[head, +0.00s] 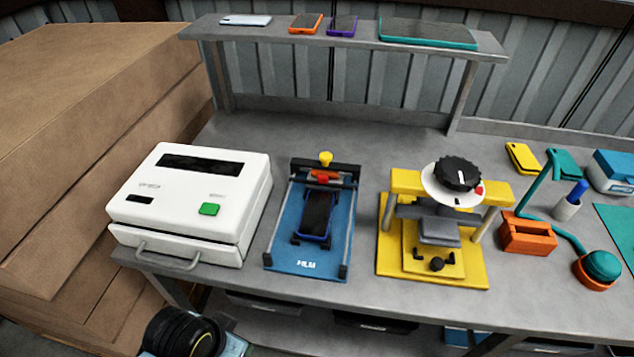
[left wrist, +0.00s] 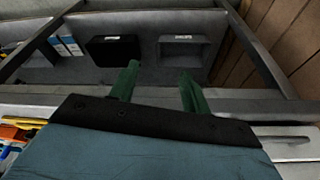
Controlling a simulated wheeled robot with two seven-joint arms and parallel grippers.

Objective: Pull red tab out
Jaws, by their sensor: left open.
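A small red piece (head: 321,180), which may be the red tab, sits at the upper part of the blue film device (head: 277,237), just below an orange bar and a yellow knob (head: 325,158). A dark phone (head: 316,213) lies on the same device under it. My left gripper shows in the left wrist view (left wrist: 161,90) with two green fingers spread apart and nothing between them. It points toward a shelf with bins, and the film device is not recognisable in that view. The left fingers do not show in the head view. My right gripper is in neither view.
A white machine (head: 196,201) stands left of the film device, and a yellow press (head: 432,230) with a black dial stands right of it. A raised shelf (head: 350,49) holding phones and a tablet runs behind. A black bin (left wrist: 115,50) and a grey bin (left wrist: 183,50) show in the wrist view.

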